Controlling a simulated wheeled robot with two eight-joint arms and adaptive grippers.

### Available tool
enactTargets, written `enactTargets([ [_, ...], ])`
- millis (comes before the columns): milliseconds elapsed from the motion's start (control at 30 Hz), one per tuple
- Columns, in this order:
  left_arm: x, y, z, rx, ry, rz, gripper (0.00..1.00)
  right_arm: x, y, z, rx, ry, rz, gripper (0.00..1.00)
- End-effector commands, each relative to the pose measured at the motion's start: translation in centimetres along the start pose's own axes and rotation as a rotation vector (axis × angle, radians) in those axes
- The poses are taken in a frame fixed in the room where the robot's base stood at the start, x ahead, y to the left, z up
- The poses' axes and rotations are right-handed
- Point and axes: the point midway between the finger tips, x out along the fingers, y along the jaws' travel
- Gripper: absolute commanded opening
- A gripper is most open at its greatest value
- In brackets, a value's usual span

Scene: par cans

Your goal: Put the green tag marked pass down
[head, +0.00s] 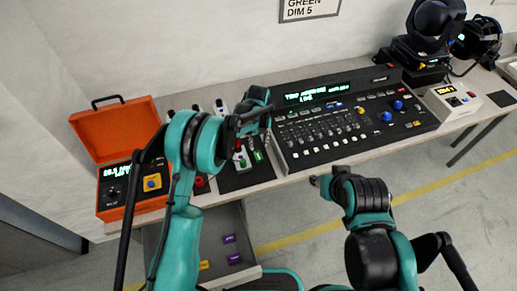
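A small green piece (258,156) shows on the black mat (249,179) just left of the mixing console. Its marking is too small to read, so I cannot tell if it is the tag marked pass. A white item with green on it (242,160) is right beside it. My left gripper (247,127) is above the back part of this mat, close over these items. The arm hides part of the area, and I cannot tell if the fingers hold anything. My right gripper (317,181) is in front of the table's front edge, apart from all items.
A lighting console (352,118) fills the middle of the table. An open orange case (117,130) stands at the left. A black moving-head lamp (434,22) and a pale box (453,100) are at the right. An open drawer (243,238) below holds purple and yellow tags.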

Motion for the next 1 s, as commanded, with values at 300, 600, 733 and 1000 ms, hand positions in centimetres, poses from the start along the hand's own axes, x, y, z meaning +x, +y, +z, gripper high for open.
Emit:
enactTargets([
  [300,-4.2,0.0,0.0,0.0,0.0,0.0,0.37,-0.7,0.0,-0.5,0.0,0.0,0.0,0.4],
  [600,-6.8,1.3,-0.2,-0.125,-0.022,-0.016,0.37,-0.7,0.0,-0.5,0.0,0.0,0.0,0.4],
  [733,-11.6,4.1,-1.3,-0.411,-0.066,-0.062,0.37,-0.7,0.0,-0.5,0.0,0.0,0.0,0.4],
  [1000,-20.6,12.0,-6.4,-1.174,-0.135,-0.242,0.37,-0.7,0.0,-0.5,0.0,0.0,0.0,0.4],
])
